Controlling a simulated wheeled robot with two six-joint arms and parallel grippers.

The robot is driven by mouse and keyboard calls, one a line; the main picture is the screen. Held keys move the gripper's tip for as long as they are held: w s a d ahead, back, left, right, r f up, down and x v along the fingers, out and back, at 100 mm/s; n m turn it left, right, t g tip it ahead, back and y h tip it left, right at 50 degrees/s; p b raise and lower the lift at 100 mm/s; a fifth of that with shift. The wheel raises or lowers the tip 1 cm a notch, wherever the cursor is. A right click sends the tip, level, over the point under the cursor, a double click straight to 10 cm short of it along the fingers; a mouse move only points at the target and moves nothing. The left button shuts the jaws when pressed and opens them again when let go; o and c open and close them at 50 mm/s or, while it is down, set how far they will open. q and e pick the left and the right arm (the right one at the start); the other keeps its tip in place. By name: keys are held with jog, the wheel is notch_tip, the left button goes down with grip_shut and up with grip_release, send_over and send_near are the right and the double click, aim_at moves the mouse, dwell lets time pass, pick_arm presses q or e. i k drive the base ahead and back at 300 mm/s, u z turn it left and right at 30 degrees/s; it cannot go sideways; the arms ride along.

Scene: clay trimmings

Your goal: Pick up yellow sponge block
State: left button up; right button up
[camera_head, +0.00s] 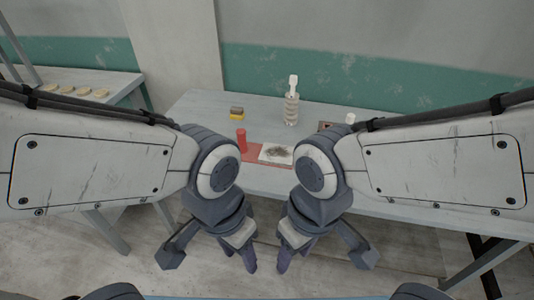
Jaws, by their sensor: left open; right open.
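The yellow sponge block (237,110) lies on the grey table at the back left, with a darker part below its yellow top. My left gripper (209,256) is open and empty. It hangs in front of the table's near edge, well short of the sponge and lower in the picture. My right gripper (323,256) is open and empty beside it, also in front of the table. Neither gripper touches the sponge.
A red cylinder (241,140) stands near a red mat (254,156) and a white sheet with dark crumbs (268,155). A pale bottle (291,108) stands behind. A small white-topped item (350,118) is partly hidden by my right arm. A side table (118,86) holds several pale pieces.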

aim_at(236, 112)
jog(key=k, duration=0.6)
jog(key=u, duration=0.7)
jog(key=i, duration=1.4)
jog(key=z, duration=0.65)
jog(key=i, duration=0.6)
jog(key=z, duration=0.5)
jog(key=k, duration=0.95)
jog(key=z, duration=0.3)
jog(key=i, duration=0.9)
jog(key=u, duration=0.05)
